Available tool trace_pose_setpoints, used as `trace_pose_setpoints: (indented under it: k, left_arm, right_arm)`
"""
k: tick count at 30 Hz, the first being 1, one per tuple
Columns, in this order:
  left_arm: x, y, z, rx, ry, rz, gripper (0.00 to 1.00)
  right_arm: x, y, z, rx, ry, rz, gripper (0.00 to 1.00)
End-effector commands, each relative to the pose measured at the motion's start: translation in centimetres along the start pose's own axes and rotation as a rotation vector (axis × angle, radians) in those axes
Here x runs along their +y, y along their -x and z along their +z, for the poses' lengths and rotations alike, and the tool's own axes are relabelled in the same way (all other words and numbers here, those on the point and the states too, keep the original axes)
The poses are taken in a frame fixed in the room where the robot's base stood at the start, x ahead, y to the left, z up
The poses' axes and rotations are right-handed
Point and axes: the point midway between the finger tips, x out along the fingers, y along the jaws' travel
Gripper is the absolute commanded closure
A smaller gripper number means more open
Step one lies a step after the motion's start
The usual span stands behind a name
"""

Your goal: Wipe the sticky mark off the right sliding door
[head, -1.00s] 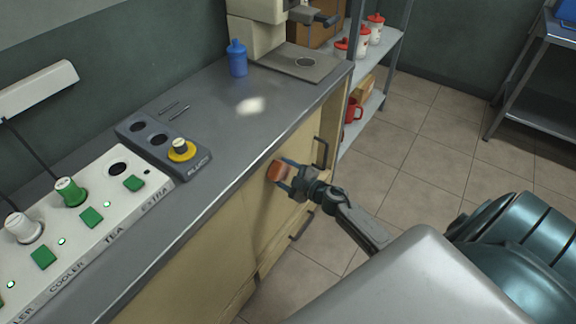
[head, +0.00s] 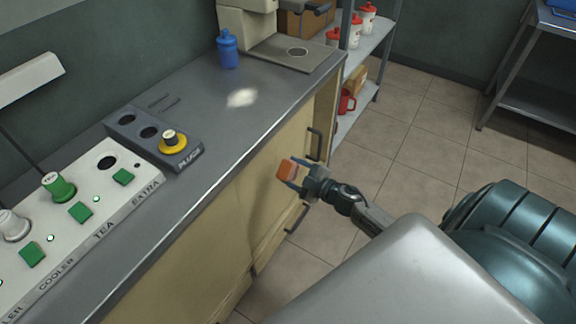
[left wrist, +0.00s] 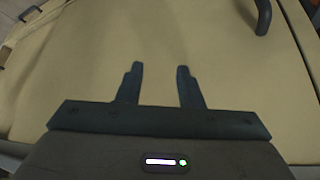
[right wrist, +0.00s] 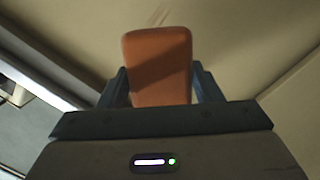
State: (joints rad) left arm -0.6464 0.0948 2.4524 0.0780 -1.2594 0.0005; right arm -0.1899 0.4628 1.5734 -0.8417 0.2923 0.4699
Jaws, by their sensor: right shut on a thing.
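My right gripper (head: 294,176) is shut on an orange sponge-like block (head: 286,168), in front of the beige cabinet front below the counter. A small gap seems to separate the block from the door (head: 265,205). In the right wrist view the block (right wrist: 158,66) stands upright between both fingers (right wrist: 158,88). I see no clear sticky mark; the block, gripper and shadow cover part of the door. My left gripper (left wrist: 158,88) shows only in the left wrist view. Its fingers are apart and empty, facing a beige panel (left wrist: 85,50).
Dark handles (head: 316,143) (head: 297,217) stick out from the cabinet front near my right gripper. The grey counter (head: 210,190) carries a switch panel (head: 112,210), a plug block (head: 125,131) and a blue bottle (head: 228,50). A shelf (head: 365,106) stands beyond. Tiled floor (head: 400,160) is open at right.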

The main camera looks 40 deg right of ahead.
Motion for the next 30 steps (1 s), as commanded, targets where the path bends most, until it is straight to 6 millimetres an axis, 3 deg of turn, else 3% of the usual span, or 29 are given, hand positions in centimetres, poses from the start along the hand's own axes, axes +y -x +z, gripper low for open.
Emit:
trace_pose_setpoints:
  k: [10,21,30]
  left_arm:
    - [0.0,-0.1,0.1,0.000,0.000,0.000,0.67]
    - [0.0,-1.4,0.8,0.000,0.000,0.000,0.67]
    - [0.0,-1.3,0.8,0.000,0.000,0.000,0.67]
  right_arm:
    - [0.0,0.3,0.1,0.000,0.000,0.000,0.60]
    - [-0.1,3.0,0.5,0.000,0.001,-0.001,0.60]
    - [0.1,3.1,0.4,0.000,0.000,0.000,0.60]
